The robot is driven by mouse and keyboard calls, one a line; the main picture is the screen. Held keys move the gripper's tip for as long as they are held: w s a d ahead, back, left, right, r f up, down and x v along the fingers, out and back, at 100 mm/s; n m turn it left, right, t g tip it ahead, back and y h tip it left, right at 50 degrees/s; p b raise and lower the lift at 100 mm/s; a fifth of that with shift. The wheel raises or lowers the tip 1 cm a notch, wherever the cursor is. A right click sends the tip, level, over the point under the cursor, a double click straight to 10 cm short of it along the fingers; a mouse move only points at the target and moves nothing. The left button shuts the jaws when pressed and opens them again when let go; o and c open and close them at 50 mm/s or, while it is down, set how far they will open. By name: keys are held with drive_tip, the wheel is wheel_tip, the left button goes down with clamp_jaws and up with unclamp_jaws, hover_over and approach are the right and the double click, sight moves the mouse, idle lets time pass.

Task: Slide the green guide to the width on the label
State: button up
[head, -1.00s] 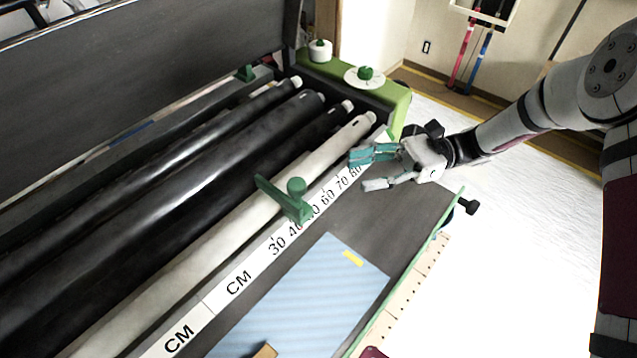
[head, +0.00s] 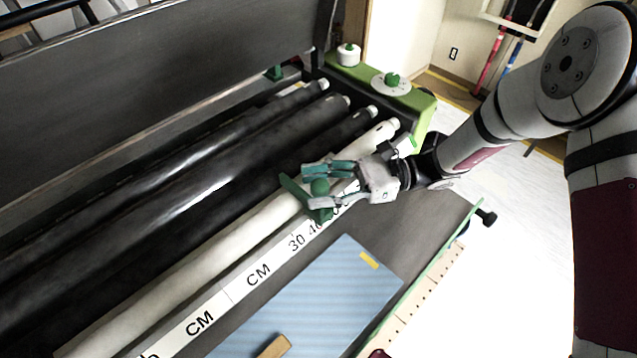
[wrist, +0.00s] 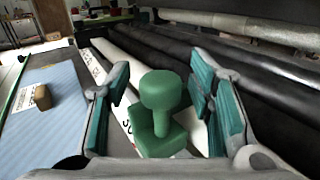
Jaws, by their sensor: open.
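The green guide (head: 293,190) stands on the white centimetre scale (head: 229,291), with its upright plate across the pale roller. Its round knob (head: 320,187) also shows in the wrist view (wrist: 161,91). My gripper (head: 310,186) is open, with one finger on each side of the knob; I cannot tell whether either finger touches it. In the wrist view the knob stands between the two teal finger pads. The scale numbers beyond 40 are mostly hidden by my gripper and the guide. A label (wrist: 26,97) shows on the blue sheet, too small to read.
Black rollers and a pale roller (head: 250,219) run along the scale. A blue striped sheet (head: 320,290) with a yellow strip (head: 369,260) and a wooden block (head: 274,347) lies in front. A green end housing (head: 415,103) stands at the far end.

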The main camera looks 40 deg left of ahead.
clamp_jaws()
drive_tip(key=shift+w+d+f+b, duration=0.15)
drive_tip(key=shift+w+b, duration=1.25)
drive_tip(key=shift+w, duration=1.1)
unclamp_jaws()
drive_tip(key=shift+d, duration=0.1)
